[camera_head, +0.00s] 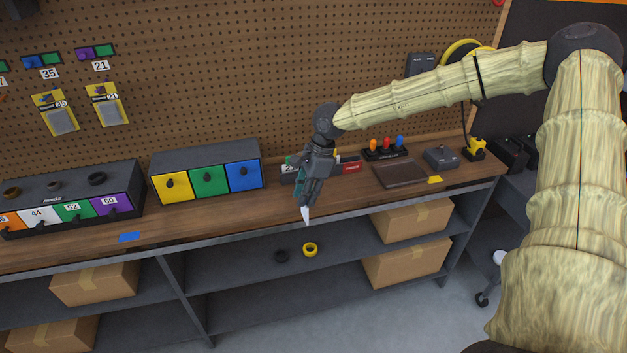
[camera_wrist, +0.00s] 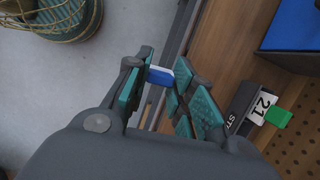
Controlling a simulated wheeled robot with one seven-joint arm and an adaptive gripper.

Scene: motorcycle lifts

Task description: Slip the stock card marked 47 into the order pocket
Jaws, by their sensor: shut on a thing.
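My gripper (camera_head: 307,197) is in front of the bench, above its front edge, pointing down. It is shut on a small card (camera_head: 306,216), white in the head view. In the wrist view the card (camera_wrist: 160,76) shows a white face and a blue part between the teal finger pads (camera_wrist: 158,92); no number on it is legible. Behind my gripper a dark stock holder (camera_wrist: 243,104) carries a card marked 21 (camera_wrist: 262,106) with a green end (camera_wrist: 279,117). A dark item with a red label (camera_head: 350,168) stands beside it, partly hidden; I cannot tell whether it is the order pocket.
A box with yellow, green and blue drawers (camera_head: 207,155) stands left of my gripper. A lower shelf holds rings and cartons.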

